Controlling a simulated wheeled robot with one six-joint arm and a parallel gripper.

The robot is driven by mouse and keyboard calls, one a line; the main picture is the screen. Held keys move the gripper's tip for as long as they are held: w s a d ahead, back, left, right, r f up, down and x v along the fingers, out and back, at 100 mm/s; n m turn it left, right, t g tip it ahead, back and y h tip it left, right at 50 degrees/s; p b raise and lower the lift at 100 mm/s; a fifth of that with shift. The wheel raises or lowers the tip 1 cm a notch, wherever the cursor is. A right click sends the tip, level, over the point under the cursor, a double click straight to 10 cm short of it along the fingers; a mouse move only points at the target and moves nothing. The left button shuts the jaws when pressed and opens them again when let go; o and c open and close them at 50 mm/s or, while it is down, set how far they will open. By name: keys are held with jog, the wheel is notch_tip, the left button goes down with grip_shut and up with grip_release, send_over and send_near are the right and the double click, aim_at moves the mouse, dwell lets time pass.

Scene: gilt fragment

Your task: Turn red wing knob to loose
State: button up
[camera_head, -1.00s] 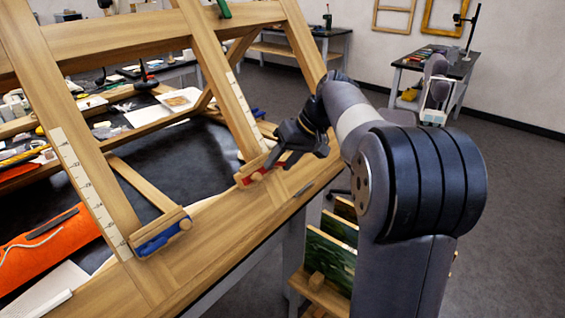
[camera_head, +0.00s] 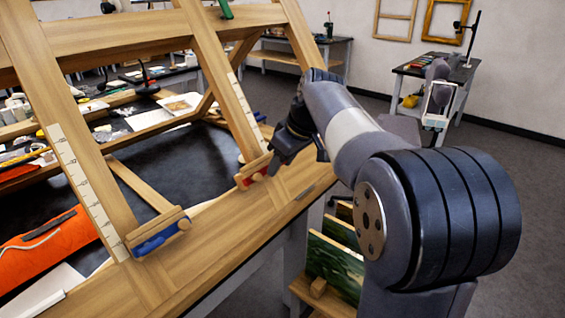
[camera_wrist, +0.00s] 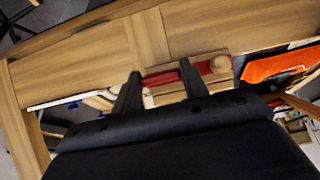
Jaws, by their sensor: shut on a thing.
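The red wing knob (camera_wrist: 162,78) sits on a small wooden clamp block on the easel's lower wooden beam. In the wrist view its red part lies between my two fingers. My gripper (camera_wrist: 159,80) is shut on it, with a finger at each side. In the head view my gripper (camera_head: 273,168) reaches down to the right end of the red clamp (camera_head: 246,181), and its fingertips hide part of the knob. A round wooden end (camera_wrist: 221,64) shows to the right of the fingers. The exact turn of the knob cannot be told.
A similar blue clamp (camera_head: 160,236) sits on the same beam at the left. Upright wooden bars with white measuring strips (camera_head: 85,185) rise behind. An orange object (camera_head: 45,240) lies at far left. Green painted panels (camera_head: 335,268) stand below the beam.

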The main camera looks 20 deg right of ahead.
jog(key=shift+f, duration=0.15)
jog(key=o, duration=1)
jog(key=p+v, duration=0.1)
jog(key=v, duration=1)
jog(key=shift+a+f, duration=0.1)
jog(key=x, duration=1)
jog(key=shift+w+f+b, duration=0.2)
jog(key=shift+b, duration=0.2)
